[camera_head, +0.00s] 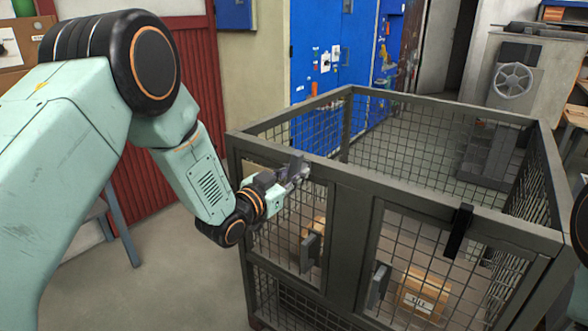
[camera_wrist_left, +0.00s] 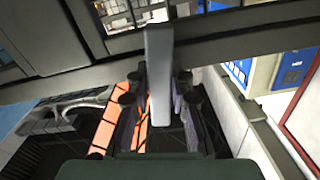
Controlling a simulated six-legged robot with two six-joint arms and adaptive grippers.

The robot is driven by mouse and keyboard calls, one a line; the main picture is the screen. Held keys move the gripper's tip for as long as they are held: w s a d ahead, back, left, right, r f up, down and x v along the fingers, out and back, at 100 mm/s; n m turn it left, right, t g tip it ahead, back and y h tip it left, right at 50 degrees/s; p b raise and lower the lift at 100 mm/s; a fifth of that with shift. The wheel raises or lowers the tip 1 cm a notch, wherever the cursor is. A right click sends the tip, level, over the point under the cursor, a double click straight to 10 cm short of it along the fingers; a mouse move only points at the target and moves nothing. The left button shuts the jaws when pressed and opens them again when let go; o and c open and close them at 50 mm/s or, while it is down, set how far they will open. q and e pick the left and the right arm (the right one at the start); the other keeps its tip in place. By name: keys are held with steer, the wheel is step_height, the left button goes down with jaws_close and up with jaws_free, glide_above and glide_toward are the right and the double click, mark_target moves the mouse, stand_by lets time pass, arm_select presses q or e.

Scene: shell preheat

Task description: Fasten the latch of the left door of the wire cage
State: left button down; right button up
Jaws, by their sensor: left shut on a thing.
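The wire cage (camera_head: 345,185) stands open-topped in the middle of the head view. Its left door (camera_head: 290,222) sits in the left half of the front and looks closed against the frame. My left gripper (camera_head: 298,173) is at the top rail above this door, shut on the left door's latch. The latch shows in the left wrist view as a grey bar (camera_wrist_left: 159,75) between the fingers (camera_wrist_left: 158,100), with its far end over the cage's rail. In the head view the gripper mostly hides the latch. My right gripper is out of view.
The right door (camera_head: 415,265) has a dark latch (camera_head: 459,230) upright across the top rail. Grey handles (camera_head: 312,250) stick out from the doors. A cardboard box (camera_head: 424,292) is inside the cage. Blue cabinets (camera_head: 333,50) stand behind. Floor is free at the left front.

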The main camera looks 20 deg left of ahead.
arm_select(q)
steer(key=shift+n+p, duration=0.3)
steer(key=shift+n, duration=0.8)
steer(key=c, duration=1.2)
jaws_free()
steer(key=shift+s, duration=0.1)
steer(key=v, duration=1.2)
